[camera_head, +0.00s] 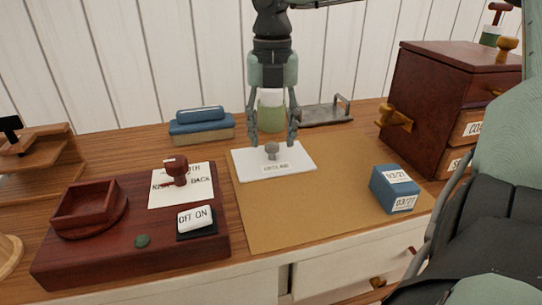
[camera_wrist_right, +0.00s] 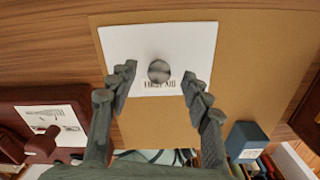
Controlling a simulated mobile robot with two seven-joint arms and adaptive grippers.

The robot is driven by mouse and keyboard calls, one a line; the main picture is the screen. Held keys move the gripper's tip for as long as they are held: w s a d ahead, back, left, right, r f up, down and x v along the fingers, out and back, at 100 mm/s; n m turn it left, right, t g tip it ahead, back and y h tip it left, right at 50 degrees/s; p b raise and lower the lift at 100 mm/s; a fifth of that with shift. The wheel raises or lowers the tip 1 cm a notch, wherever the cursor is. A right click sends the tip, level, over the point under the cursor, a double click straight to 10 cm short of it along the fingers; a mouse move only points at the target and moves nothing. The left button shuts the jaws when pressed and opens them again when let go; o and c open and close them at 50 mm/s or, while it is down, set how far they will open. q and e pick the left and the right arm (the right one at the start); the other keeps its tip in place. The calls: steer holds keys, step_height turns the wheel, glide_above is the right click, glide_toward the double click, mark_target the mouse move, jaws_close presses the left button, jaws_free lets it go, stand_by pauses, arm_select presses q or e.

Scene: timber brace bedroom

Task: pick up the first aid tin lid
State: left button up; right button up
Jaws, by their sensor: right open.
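The first aid tin lid (camera_head: 300,153) is a flat white square with a grey round knob in its middle and a small printed label. It lies at the back left part of the tan mat. My right gripper (camera_head: 273,138) points down over it, fingers spread to either side above the knob, not touching it as far as I can see. In the right wrist view the lid (camera_wrist_right: 205,42) lies beyond the open fingers (camera_wrist_right: 158,78), with the knob centred between them. My left gripper is not in view.
The tan mat (camera_head: 290,215) holds a blue block (camera_head: 381,190) at right. A dark red desk stand (camera_head: 80,255) with stamp and cards is at left. A green jar (camera_head: 271,118) stands behind the gripper, blue-topped box (camera_head: 200,127) beside it. A wooden cabinet (camera_head: 430,95) stands right.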

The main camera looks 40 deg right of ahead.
steer(key=shift+f, duration=1.35)
jaws_close()
steer(key=shift+r, duration=0.1)
